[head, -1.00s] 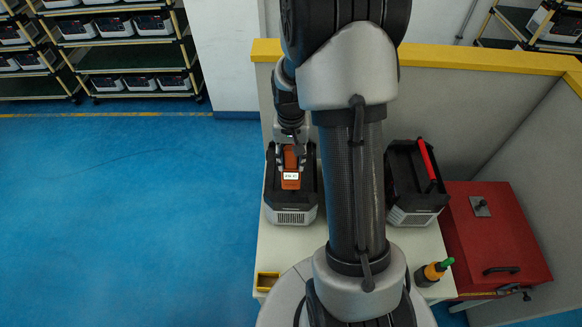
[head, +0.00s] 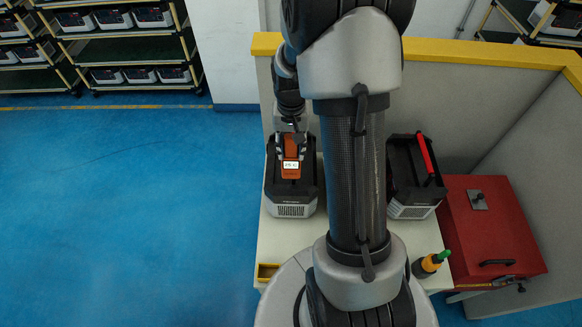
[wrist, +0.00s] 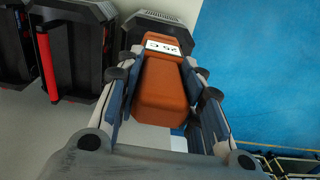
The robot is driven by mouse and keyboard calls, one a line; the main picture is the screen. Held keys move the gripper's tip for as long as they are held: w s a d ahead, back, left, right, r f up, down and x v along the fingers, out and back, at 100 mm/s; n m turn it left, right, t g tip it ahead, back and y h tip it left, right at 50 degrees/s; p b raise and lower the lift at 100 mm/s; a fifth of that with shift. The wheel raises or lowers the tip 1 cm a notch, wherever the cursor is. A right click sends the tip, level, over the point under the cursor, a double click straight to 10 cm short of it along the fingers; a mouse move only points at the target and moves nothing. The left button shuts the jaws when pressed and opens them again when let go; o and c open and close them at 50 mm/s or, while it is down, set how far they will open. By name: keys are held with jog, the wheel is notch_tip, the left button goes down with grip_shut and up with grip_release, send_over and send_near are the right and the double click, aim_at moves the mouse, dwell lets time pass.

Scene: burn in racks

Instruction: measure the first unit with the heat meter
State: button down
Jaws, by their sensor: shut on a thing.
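The heat meter (head: 290,172) is an orange handheld device with a white display; it also shows in the wrist view (wrist: 166,88). The display seems to read 25 C in the wrist view. My gripper (head: 290,143) is shut on the heat meter, with its fingers (wrist: 158,100) on both sides of the orange body. A black and grey unit (head: 292,210) stands on the table's left part, under or just behind the meter. I cannot tell whether the meter touches it. A second black and grey unit with a red handle (head: 411,212) stands to the right, past my arm.
The white table (head: 275,237) has a small yellow tray (head: 267,272) at its front left. A bottle with a green tip (head: 431,263) stands at the right, beside a red box (head: 495,230). Grey partitions with a yellow edge (head: 480,56) close the back. Racks of units (head: 125,45) stand far left; the blue floor is clear.

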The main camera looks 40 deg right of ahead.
jog(key=shift+r+p, duration=2.5)
jog(key=shift+r, duration=1.4)
jog(key=shift+f, duration=0.15)
